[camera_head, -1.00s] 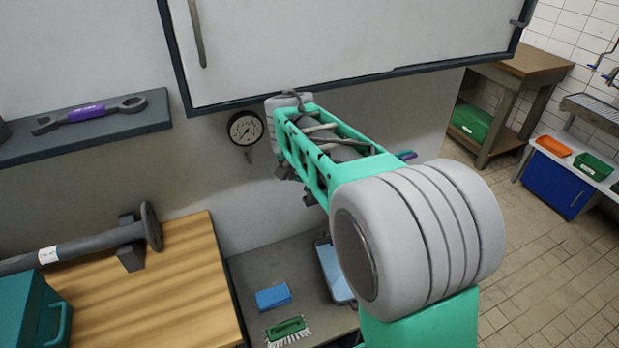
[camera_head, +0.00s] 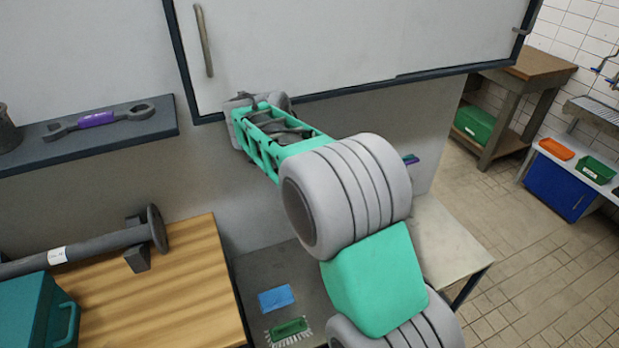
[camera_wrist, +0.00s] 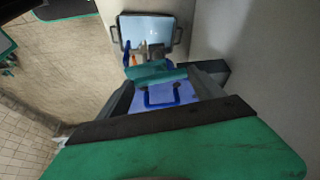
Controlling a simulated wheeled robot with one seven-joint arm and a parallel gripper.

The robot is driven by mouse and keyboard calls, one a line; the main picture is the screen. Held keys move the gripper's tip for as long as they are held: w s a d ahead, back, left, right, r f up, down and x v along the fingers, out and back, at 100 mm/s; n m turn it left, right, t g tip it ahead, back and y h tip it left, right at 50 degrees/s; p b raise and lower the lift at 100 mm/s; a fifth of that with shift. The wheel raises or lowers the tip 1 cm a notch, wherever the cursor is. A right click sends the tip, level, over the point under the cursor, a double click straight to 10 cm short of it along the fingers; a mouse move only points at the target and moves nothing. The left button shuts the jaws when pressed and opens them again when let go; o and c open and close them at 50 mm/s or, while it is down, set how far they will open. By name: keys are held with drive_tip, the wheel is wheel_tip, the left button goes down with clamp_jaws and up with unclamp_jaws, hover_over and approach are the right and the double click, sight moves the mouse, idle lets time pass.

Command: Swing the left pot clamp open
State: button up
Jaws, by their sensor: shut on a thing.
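My gripper (camera_wrist: 162,84) shows in the wrist view, with its dark fingers closed around a teal piece (camera_wrist: 155,72). This piece may be part of the left pot clamp, but its full shape is hidden. A purple-blue surface with a blue loop (camera_wrist: 162,96) lies just below it, between the fingers. Past the fingertips are small blue and orange parts (camera_wrist: 132,58) and a grey part. In the head view my arm hides the fingers and whatever they hold. A small teal and purple piece (camera_head: 411,159) shows behind my arm, close to the wall.
A white cabinet (camera_head: 330,45) hangs above my arm. A shelf with a purple-handled wrench (camera_head: 97,119) is at left, above a wooden bench (camera_head: 165,290). A blue sponge (camera_head: 276,298) and green brush (camera_head: 289,327) lie below. The wrist view shows a pale tray (camera_wrist: 150,28). Open tiled floor is at right.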

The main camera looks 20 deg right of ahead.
idle(0.3)
drive_tip(key=o, duration=1.4)
drive_tip(key=shift+c, duration=0.2)
drive_tip(key=shift+r, duration=0.1)
drive_tip(key=p+v, duration=0.1)
drive_tip(key=v, duration=0.6)
drive_tip(key=shift+r, duration=0.2)
drive_tip(key=shift+a, duration=0.1)
drive_tip(key=shift+c, duration=0.2)
